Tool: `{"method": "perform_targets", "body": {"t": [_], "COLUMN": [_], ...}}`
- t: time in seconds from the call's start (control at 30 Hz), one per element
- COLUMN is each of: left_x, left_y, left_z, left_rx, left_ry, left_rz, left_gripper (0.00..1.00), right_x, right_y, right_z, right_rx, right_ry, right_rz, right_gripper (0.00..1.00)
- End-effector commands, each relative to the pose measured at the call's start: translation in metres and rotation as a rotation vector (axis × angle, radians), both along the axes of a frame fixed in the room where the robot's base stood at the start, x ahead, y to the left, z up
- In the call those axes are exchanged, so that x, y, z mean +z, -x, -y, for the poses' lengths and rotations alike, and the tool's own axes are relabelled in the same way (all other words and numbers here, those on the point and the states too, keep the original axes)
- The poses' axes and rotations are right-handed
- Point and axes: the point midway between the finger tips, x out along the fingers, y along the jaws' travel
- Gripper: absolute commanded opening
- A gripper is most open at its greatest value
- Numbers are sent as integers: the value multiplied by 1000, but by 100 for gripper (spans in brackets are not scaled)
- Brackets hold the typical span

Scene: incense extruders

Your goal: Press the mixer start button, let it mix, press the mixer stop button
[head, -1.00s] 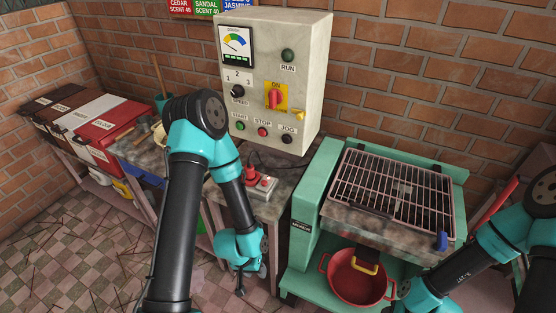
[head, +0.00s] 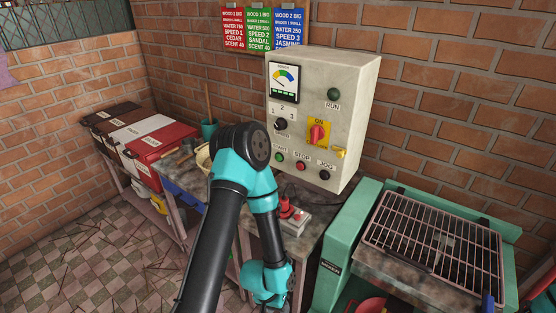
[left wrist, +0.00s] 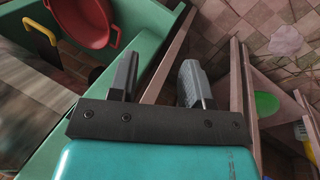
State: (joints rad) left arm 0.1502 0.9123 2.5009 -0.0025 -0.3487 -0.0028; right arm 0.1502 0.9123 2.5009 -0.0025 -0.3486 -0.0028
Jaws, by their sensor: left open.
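A pale control box (head: 352,110) stands against the brick wall at the back of the bench. On its face are a green START button (head: 279,157), a red STOP button (head: 300,166) and a dark JOG button (head: 325,174). A green machine with a wire grate (head: 430,240) stands to its right. My left arm rises in front of the bench, and its wrist hangs low before the bench, well below the buttons. In the left wrist view my left gripper (left wrist: 157,80) is open and empty, pointing down toward the floor. My right gripper is out of view.
A small box with a red part (head: 288,208) lies on the bench below the control box. Lidded bins (head: 160,142) stand at the left. The green machine's lower shelf holds a red pan (left wrist: 85,20). Recipe signs (head: 261,30) hang above.

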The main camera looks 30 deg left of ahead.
Motion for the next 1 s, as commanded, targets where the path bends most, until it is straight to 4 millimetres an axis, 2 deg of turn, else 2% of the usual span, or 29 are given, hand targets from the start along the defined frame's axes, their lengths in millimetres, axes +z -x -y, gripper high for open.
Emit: {"method": "perform_targets", "body": {"t": [0.07, 0.53, 1.0], "left_x": [0, 0, 0], "left_y": [0, 0, 0], "left_z": [0, 0, 0], "left_rx": [0, 0, 0], "left_ry": [0, 0, 0], "left_rz": [0, 0, 0], "left_gripper": [44, 0, 0], "right_x": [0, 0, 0], "right_y": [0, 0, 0], "right_z": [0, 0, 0], "right_rx": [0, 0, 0], "right_ry": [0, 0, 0], "right_rz": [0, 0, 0], "right_gripper": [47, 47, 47]}}
